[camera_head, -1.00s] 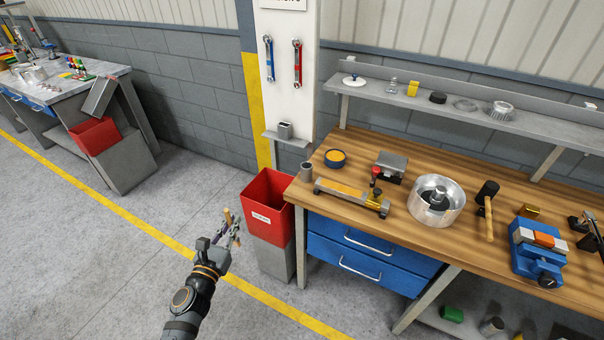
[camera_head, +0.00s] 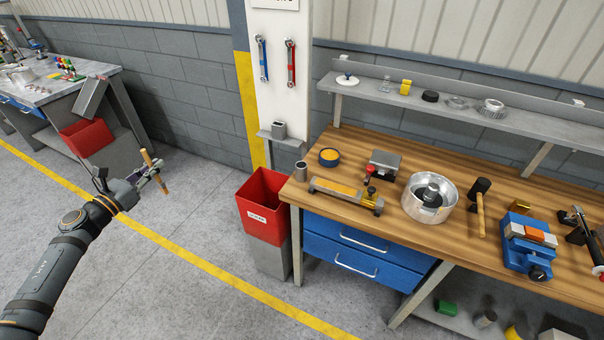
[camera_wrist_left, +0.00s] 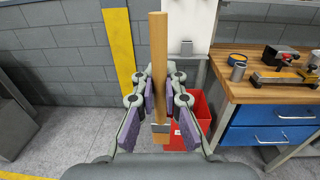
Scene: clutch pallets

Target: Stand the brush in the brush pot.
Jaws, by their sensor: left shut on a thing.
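My left gripper (camera_head: 156,173) is shut on the wooden handle of the brush (camera_head: 147,158). It is held above the floor, left of the workbench and well away from it. In the left wrist view the brush (camera_wrist_left: 158,60) stands nearly upright between the finger pads, with a metal band near its lower end; its tip is hard to make out. A grey cylindrical pot, seemingly the brush pot (camera_head: 300,172), stands on the bench's left end. It also shows in the left wrist view (camera_wrist_left: 237,74). My right gripper is not in view.
A small grey holder (camera_head: 279,130) sits on a bracket on the white post. A yellow-filled round dish (camera_head: 329,157) and a long tool with a yellow top (camera_head: 338,190) lie near the pot.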

